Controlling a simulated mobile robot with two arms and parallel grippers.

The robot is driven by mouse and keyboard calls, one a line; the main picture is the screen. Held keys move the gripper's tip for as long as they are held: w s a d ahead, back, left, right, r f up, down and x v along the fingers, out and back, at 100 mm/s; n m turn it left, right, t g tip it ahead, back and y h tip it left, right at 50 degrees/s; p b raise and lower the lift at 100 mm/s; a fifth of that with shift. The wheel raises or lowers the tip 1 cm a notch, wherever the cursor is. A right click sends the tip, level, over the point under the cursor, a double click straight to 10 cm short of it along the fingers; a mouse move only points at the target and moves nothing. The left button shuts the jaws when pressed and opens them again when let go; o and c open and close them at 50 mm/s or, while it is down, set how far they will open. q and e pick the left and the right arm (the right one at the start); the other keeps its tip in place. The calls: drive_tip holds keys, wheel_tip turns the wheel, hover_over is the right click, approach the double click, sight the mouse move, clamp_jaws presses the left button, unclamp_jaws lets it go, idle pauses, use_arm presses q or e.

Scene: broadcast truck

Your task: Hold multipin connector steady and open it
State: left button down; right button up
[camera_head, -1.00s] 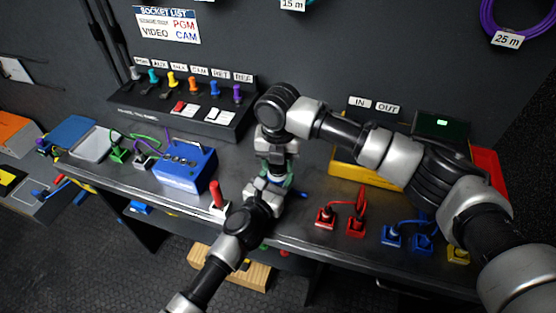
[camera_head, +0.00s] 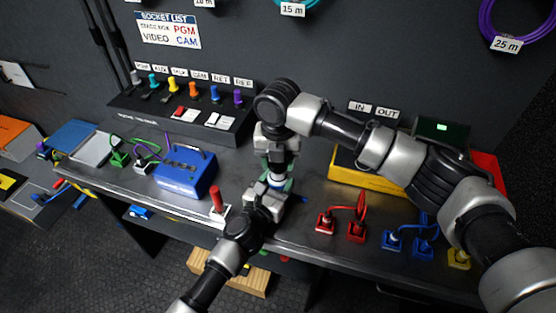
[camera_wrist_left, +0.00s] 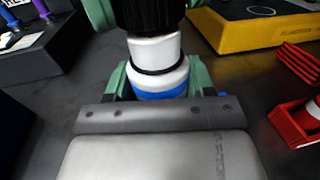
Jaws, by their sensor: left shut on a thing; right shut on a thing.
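The multipin connector (camera_head: 277,180) stands upright above the bench, mostly hidden by my grippers in the head view. In the left wrist view it is a white body (camera_wrist_left: 157,50) with a thin black ring, a blue band below and a ribbed black part at the top. My left gripper (camera_head: 274,187) has its green fingers on both sides of the lower body and is shut on it; it also shows in the left wrist view (camera_wrist_left: 157,88). My right gripper (camera_head: 279,166) comes down from above and is shut on the connector's upper part; its contact is largely hidden.
A blue box (camera_head: 186,175) and a red-handled switch (camera_head: 217,200) stand to the left. Red plugs (camera_head: 355,230), blue plugs (camera_head: 424,243) and a yellow case (camera_head: 350,172) are to the right. The socket panel (camera_head: 185,118) is behind. The bench's front edge is close.

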drive_tip(key=shift+r, duration=2)
use_arm(q)
drive_tip(key=shift+c, duration=1.5)
unclamp_jaws()
drive_tip(key=shift+s, duration=0.1)
